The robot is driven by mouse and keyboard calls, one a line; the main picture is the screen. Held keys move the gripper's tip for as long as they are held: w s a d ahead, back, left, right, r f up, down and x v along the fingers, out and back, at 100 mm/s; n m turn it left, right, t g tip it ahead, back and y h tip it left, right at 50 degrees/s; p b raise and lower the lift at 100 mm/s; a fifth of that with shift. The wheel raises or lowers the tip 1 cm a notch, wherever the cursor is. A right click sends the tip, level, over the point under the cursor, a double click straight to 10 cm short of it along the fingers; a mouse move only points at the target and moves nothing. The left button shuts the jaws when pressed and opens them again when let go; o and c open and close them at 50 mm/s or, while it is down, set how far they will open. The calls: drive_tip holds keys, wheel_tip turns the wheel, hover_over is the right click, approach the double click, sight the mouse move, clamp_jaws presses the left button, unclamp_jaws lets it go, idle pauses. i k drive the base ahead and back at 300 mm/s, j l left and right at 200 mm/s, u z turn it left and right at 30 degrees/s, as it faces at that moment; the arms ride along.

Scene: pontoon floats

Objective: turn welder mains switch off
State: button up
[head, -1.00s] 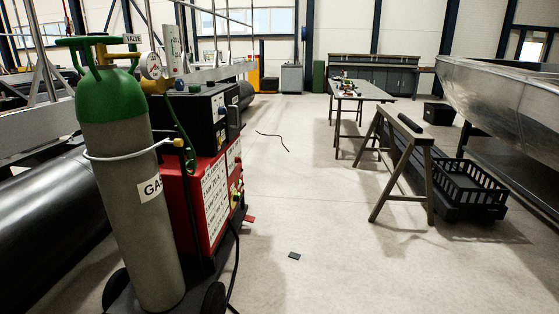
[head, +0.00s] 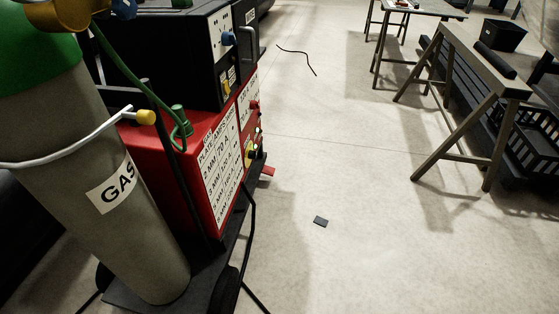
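The welder (head: 175,150) stands at the left in the head view, a red lower cabinet under a black upper unit (head: 170,60). Its front panel faces right and is seen at a steep angle. My gripper is not in view.
A grey-green gas cylinder (head: 120,220) stands on the welder's cart, nearest me. A black cable (head: 252,205) hangs by the panel. A small dark piece (head: 321,221) lies on the floor. Trestles (head: 455,120) and a black crate (head: 535,140) stand right.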

sight(253, 155)
drive_tip(key=i+l+u, duration=0.2)
drive_tip(key=i, duration=0.15)
drive_tip(key=i+l+u, duration=0.35)
drive_tip(key=i+l, duration=0.75)
drive_tip(key=i+l+u, duration=0.15)
drive_tip(key=i+l, duration=0.7)
drive_tip(key=l, duration=0.15)
